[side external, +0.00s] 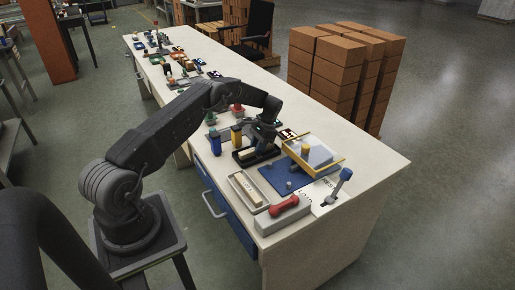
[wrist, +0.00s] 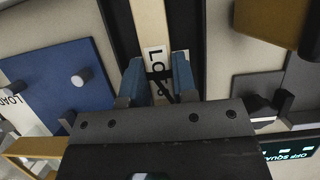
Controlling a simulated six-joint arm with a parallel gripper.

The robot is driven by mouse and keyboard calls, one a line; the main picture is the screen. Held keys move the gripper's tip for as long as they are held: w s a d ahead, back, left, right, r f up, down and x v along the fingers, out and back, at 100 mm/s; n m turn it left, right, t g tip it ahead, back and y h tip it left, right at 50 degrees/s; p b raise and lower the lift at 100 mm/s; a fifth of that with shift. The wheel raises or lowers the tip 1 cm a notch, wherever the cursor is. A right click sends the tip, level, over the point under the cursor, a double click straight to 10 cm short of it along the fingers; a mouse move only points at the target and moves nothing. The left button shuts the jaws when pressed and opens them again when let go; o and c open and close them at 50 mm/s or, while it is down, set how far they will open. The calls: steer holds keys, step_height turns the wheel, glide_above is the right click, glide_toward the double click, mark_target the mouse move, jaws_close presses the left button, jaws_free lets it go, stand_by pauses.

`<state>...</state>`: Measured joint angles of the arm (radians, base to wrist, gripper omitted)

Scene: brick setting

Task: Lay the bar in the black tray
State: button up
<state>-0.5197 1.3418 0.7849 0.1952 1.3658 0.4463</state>
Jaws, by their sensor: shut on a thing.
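My gripper (wrist: 158,82) has its two blue fingertips shut on a cream bar (wrist: 152,28) with a printed label. The bar runs lengthwise between the dark walls of the black tray (wrist: 120,28) in the wrist view. In the side external view my gripper (side external: 262,138) points down over the black tray (side external: 243,156) on the bench. I cannot tell whether the bar touches the tray floor. The near end of the bar is hidden by my gripper body.
A blue board (side external: 279,182) with pegs and a yellow-edged tray (side external: 335,165) stand to the right. A pale tray (side external: 236,184), a red dumbbell-shaped piece (side external: 284,206) and a blue-knobbed lever (side external: 345,175) are in front. Blue (side external: 215,142) and yellow (side external: 236,136) uprights stand close left.

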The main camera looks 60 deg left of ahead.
steer(key=shift+f, duration=0.25)
steer(key=shift+f, duration=0.2)
steer(key=o, duration=1)
steer(key=shift+c, duration=0.2)
